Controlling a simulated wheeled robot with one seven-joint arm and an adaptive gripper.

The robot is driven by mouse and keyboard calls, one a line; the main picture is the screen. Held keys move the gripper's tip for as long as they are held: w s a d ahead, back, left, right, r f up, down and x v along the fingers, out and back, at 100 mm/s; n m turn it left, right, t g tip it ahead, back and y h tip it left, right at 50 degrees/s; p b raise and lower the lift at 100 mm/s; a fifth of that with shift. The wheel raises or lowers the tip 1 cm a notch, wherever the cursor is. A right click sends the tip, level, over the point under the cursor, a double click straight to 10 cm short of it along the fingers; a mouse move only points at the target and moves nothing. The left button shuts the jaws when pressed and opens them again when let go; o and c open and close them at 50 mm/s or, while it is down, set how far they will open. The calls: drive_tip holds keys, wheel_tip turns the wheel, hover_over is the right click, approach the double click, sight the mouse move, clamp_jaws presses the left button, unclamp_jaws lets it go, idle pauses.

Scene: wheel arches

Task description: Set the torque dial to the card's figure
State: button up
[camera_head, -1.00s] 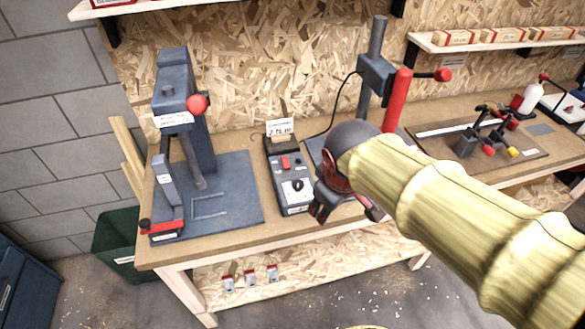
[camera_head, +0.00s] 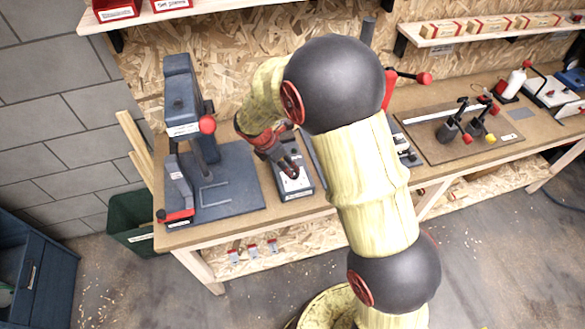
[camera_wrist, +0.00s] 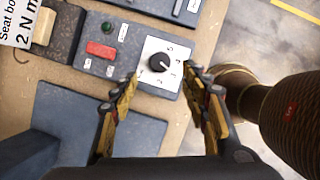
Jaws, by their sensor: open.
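The torque dial (camera_wrist: 159,64) is a black round knob on a white numbered plate, on a dark control box (camera_wrist: 124,54). I cannot read for sure which figure its mark points at. The card (camera_wrist: 18,20) at the upper left of the wrist view reads "Seat bo..." and "2 N m", partly cut off. My gripper (camera_wrist: 162,84) is open and empty, one finger on either side of the dial in the picture, without visible contact. In the head view my gripper (camera_head: 284,162) hangs over the box (camera_head: 297,186); my arm hides the card there.
A red switch (camera_wrist: 101,50) and a green lamp (camera_wrist: 107,28) sit on the box beside the dial. A grey press (camera_head: 185,110) stands to the left on the bench. A board with clamps (camera_head: 470,135) lies to the right. The bench front edge is close.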

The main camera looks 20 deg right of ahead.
sight(294, 173)
drive_tip(key=b+x, duration=0.1)
drive_tip(key=x, duration=0.6)
drive_tip(key=shift+f, duration=0.2)
drive_tip(key=shift+c, duration=0.4)
drive_tip(key=c, duration=1.1)
drive_tip(key=shift+o, duration=0.2)
drive_tip(key=shift+r, duration=0.1)
drive_tip(key=m+g+p, duration=0.1)
drive_tip(key=m, duration=0.1)
drive_tip(key=m+p, duration=0.1)
drive_tip(key=m, duration=0.1)
drive_tip(key=shift+w+m+g, duration=0.2)
drive_tip(key=shift+m+g, duration=0.1)
drive_tip(key=shift+g, duration=0.1)
drive_tip(key=m+g, duration=0.1)
drive_tip(key=m, duration=0.1)
drive_tip(key=m+g+p, duration=0.1)
drive_tip(key=m, duration=0.2)
drive_tip(key=shift+w, duration=0.15)
drive_tip(key=shift+m+y, duration=0.3)
